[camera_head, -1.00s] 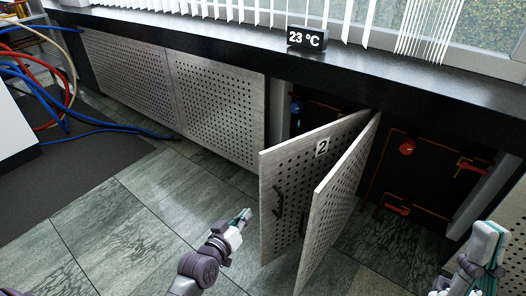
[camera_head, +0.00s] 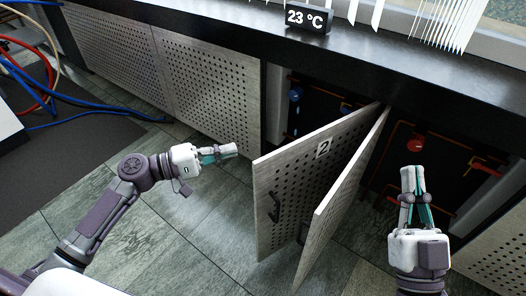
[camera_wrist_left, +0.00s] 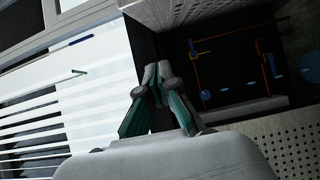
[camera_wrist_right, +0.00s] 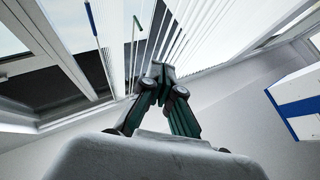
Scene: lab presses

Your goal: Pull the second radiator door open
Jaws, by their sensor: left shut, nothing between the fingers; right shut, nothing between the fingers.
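The perforated grey door marked 2 (camera_head: 292,195) stands swung out from the cabinet under the black counter, with a dark handle (camera_head: 274,207) on its face. A second perforated door (camera_head: 345,185) also stands out, close beside it on the right. My left gripper (camera_head: 234,150) is shut and empty, left of door 2 and apart from it in the picture. My right gripper (camera_head: 412,172) is shut and empty, pointing up in front of the open cabinet right of both doors. The shut fingers also show in the left wrist view (camera_wrist_left: 157,70) and the right wrist view (camera_wrist_right: 160,72).
The openings show pipework with a blue valve (camera_head: 295,95) and a red valve (camera_head: 416,145). Closed perforated panels (camera_head: 210,100) line the left. A 23 °C display (camera_head: 307,19) stands on the counter (camera_head: 200,23). Hoses (camera_head: 90,112) lie at left. Tiled floor (camera_head: 170,240) is clear in front.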

